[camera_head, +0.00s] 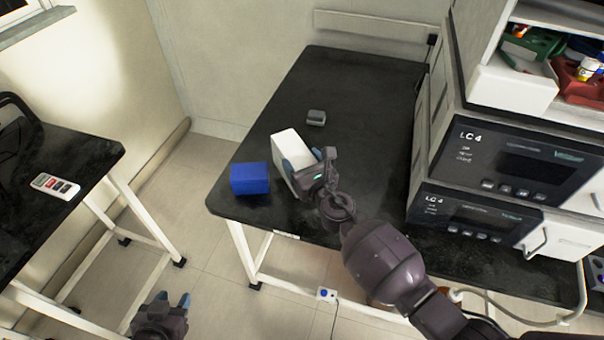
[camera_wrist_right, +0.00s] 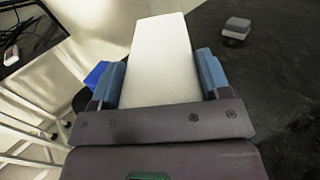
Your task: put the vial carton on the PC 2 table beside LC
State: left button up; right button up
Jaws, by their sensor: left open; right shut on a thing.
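A white carton (camera_head: 288,149), which looks like the vial carton, is between the blue fingers of my right gripper (camera_head: 299,166) over the front left part of the black table (camera_head: 340,97). In the right wrist view the same white carton (camera_wrist_right: 160,62) fills the space between the fingers (camera_wrist_right: 163,80), which are shut on it. I cannot tell whether its underside touches the table. My left gripper (camera_head: 172,303) is open and empty, low over the floor at the bottom left. LC 4 units (camera_head: 500,160) stand on the right of the table.
A blue box (camera_head: 250,179) sits at the table's front left corner, just left of the carton. A small grey object (camera_head: 316,117) lies behind it. Another black table (camera_head: 60,150) at left carries a remote-like device (camera_head: 55,186). The table's back area is clear.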

notch_tip(320, 180, down, 4)
jog(key=shift+r+b, duration=0.25)
jog(key=shift+b, duration=0.9)
jog(key=shift+f, duration=0.3)
jog(key=shift+r, duration=0.15)
jog(key=shift+f+b, duration=0.25)
jog(key=shift+b, duration=0.2)
pick_arm(q)
notch_tip(320, 180, down, 3)
jog(key=shift+s+f, duration=0.1)
jog(key=shift+f, duration=0.1)
pick_arm(e)
jog(key=o, duration=1.2)
jog(key=shift+o, duration=0.2)
pick_arm(q)
jog(key=shift+r, duration=0.1)
pick_arm(e)
jog(key=shift+r, duration=0.1)
